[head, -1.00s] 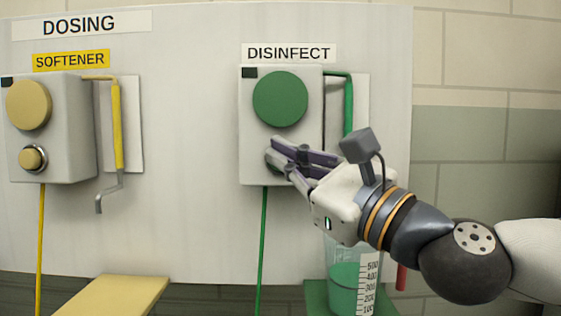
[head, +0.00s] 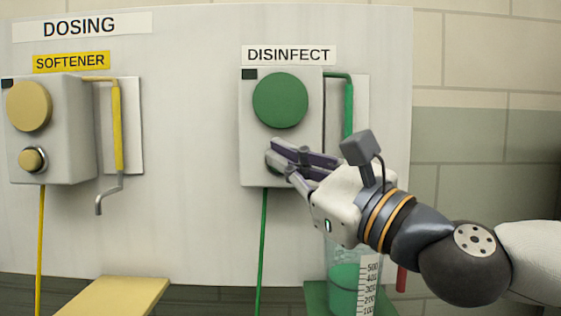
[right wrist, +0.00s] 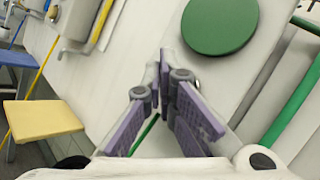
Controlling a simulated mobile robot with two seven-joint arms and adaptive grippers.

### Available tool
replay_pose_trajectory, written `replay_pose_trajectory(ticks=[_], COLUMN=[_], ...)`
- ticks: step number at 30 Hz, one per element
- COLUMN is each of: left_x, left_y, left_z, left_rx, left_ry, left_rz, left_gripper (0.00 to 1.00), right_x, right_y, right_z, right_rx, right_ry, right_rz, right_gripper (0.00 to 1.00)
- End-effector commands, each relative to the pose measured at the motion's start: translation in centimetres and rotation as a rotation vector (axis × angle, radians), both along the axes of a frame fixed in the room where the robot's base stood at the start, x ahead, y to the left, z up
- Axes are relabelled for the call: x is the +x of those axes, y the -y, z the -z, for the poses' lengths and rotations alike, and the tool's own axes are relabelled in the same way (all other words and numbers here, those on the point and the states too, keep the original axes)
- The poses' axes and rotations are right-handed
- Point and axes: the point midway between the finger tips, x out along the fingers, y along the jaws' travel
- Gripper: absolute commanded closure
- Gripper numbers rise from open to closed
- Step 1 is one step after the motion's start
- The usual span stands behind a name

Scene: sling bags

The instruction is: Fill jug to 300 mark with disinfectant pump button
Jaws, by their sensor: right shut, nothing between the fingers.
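The disinfectant pump (head: 253,130) is a grey box with a green disc (head: 280,100), under the DISINFECT sign. My right gripper (head: 275,155) is shut and empty, its fingertips at the lower front of this pump. They cover the spot where the button would sit, so I cannot tell whether it is pressed. The clear jug (head: 343,290) stands below, partly behind my right wrist, with green liquid in it. The liquid's surface looks near the 300 to 400 marks; the exact level is unclear. In the right wrist view the purple-padded fingers (right wrist: 165,75) show below the green disc (right wrist: 219,24).
The softener pump (head: 70,130) with its yellow button (head: 32,159) and bent spout (head: 110,195) is at the left. A yellow shelf (head: 120,295) lies below it, empty. The jug stands on a green shelf (head: 316,296). The panel between the pumps is clear.

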Motion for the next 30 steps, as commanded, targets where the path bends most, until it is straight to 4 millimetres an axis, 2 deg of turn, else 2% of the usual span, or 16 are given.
replay_pose_trajectory(ticks=[11,30], left_x=[-0.4,-0.5], left_y=[0.0,0.0], left_z=[0.4,0.5], left_rx=[0.000,0.000], left_ry=[-0.013,-0.017], left_rz=[0.000,0.000], left_gripper=[1.00,1.00], right_x=[0.9,1.2], right_y=[0.0,0.0], right_z=[0.1,0.1], right_rx=[0.000,-0.001], right_ry=[-0.002,0.000], right_rz=[0.001,-0.001], right_gripper=[1.00,1.00])
